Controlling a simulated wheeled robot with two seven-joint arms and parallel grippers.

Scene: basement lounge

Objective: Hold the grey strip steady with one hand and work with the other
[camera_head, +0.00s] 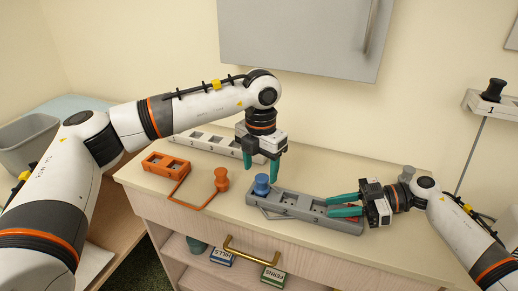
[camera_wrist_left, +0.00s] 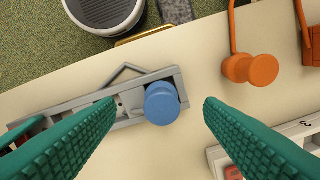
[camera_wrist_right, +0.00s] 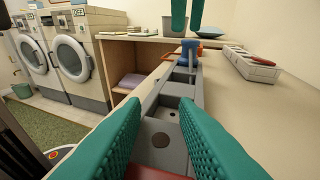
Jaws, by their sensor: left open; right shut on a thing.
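The long grey strip (camera_head: 290,203) lies on the counter with several square recesses along its top. A blue knob (camera_head: 261,184) stands upright at its left end; it also shows in the left wrist view (camera_wrist_left: 162,103). My right gripper (camera_head: 332,206) is shut on the right end of the grey strip, one finger on each long side. In the right wrist view the strip (camera_wrist_right: 165,130) runs away between the fingers. My left gripper (camera_head: 261,165) is open and empty, pointing down above the blue knob. The knob's lower part is hidden in the left wrist view.
An orange block (camera_head: 166,166) with an orange knob (camera_head: 222,180) on a bent link lies left of the strip. A white socketed strip (camera_head: 205,141) lies behind. A brass handle (camera_head: 250,254) is on the front. The counter's back right is clear.

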